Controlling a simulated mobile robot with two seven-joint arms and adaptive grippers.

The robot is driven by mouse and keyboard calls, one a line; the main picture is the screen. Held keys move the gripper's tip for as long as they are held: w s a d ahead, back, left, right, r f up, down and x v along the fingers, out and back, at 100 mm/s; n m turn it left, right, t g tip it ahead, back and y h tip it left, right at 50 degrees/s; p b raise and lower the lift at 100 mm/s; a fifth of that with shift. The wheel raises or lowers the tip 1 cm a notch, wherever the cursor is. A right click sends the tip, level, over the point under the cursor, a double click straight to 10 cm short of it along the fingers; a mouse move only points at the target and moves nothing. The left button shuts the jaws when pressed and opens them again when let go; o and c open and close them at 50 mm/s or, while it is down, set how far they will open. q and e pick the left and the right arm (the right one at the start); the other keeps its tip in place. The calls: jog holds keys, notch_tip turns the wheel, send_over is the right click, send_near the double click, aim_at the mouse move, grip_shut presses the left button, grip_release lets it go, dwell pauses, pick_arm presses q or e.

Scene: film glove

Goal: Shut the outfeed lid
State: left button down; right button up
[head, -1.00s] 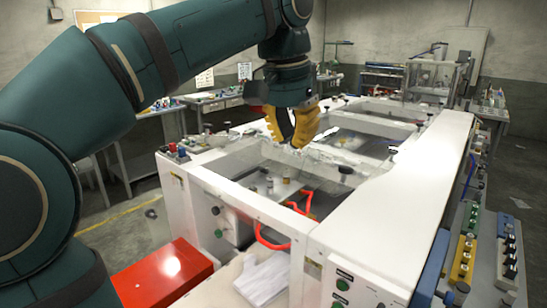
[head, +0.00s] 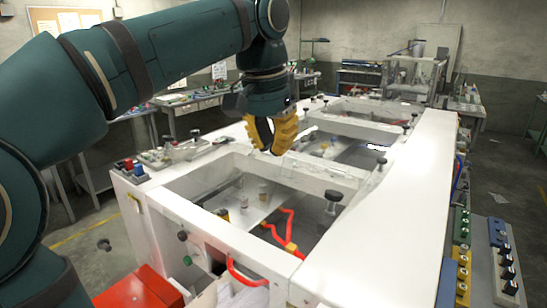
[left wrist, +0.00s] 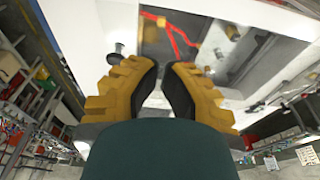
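A long white machine (head: 395,215) with several open-looking bays fills the middle of the head view. I cannot tell which part is the outfeed lid; any clear panel is hard to make out against the bays. The near bay (head: 205,187) shows red tubing (head: 287,228) and small cylinders inside. My left gripper (head: 273,152), with yellow fingers and black pads, hangs above the back rim of the near bay. In the left wrist view my left gripper (left wrist: 165,72) has its fingers apart, nothing between them. My right gripper is not in view.
Black knobs (head: 333,197) stick up around the bays. A red box (head: 140,292) stands at the machine's front left. Coloured control blocks (head: 463,270) line the right side. Benches (head: 200,100) stand along the back wall. Open floor (head: 510,160) lies to the right.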

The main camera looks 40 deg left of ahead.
aim_at(276, 211)
pick_arm(q)
jog(key=f+b, duration=0.1)
jog(key=f, duration=0.6)
jog(key=w+f+b, duration=0.1)
jog(key=f, duration=0.2)
jog(key=shift+f+b, duration=0.35)
jog(key=shift+f, duration=0.05)
jog(key=shift+s+f, duration=0.1)
jog(key=shift+f, duration=0.55)
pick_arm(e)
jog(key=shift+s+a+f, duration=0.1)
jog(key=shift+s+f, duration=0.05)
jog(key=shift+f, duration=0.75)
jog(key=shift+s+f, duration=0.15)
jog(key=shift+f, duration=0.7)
